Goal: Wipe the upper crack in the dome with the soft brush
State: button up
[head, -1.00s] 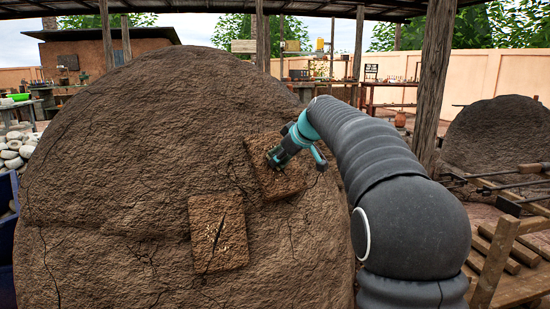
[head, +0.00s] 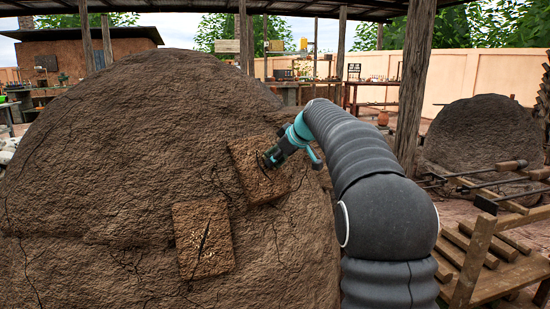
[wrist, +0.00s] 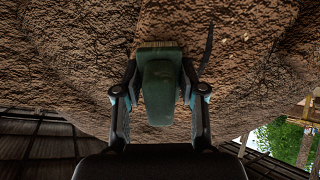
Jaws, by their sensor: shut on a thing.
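The brown mud dome (head: 110,170) fills the left and middle of the head view. It carries two rough, lighter patches. The upper patch (head: 250,182) lies under my gripper (head: 269,160); the lower patch (head: 186,218) has a dark slanting crack (head: 204,240). In the wrist view, my gripper (wrist: 160,92) is shut on a green block-like piece, apparently the soft brush (wrist: 160,100). Its far end is at the dome surface; I cannot tell if it touches. A dark crack (wrist: 208,48) shows just right of it.
A wooden rack (head: 485,255) with long-handled tools stands at the right. A second, smaller dome (head: 485,135) is behind it. A wooden post (head: 410,90) rises behind my arm. Work tables (head: 375,95) stand farther back.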

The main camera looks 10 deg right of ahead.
aim_at(247, 157)
jog(key=shift+w+a+r+p, duration=0.25)
jog(key=shift+w+r+p, duration=0.2)
jog(key=shift+r+p, duration=0.1)
jog(key=shift+s+a+f+b, duration=0.15)
jog(key=shift+s+a+b, duration=0.1)
jog(key=shift+a+b, duration=0.25)
jog(key=shift+s+a+b, duration=0.35)
jog(key=shift+s+a, duration=0.1)
jog(key=shift+a, duration=0.5)
jog(key=shift+s+a+b, duration=0.35)
jog(key=shift+s+a, duration=0.1)
jog(key=shift+a, duration=0.55)
jog(key=shift+s+a+b, duration=0.35)
jog(key=shift+s+a, duration=0.1)
jog(key=shift+a, duration=0.5)
jog(key=shift+w+a+r+p, duration=0.15)
jog(key=shift+w+r+p, duration=0.2)
jog(key=shift+r+p, duration=0.35)
jog(key=shift+w+a+r+p, duration=0.1)
jog(key=shift+w+p, duration=0.2)
jog(key=shift+p, duration=0.05)
jog(key=shift+w+d+p, duration=0.35)
jog(key=shift+w+d, duration=0.1)
jog(key=shift+d, duration=0.7)
jog(key=shift+w+d+p, duration=0.35)
jog(key=shift+w+d, duration=0.15)
jog(key=shift+d, duration=0.7)
jog(key=shift+w+d+p, duration=0.35)
jog(key=shift+w+d, duration=0.1)
jog(key=shift+d, duration=0.7)
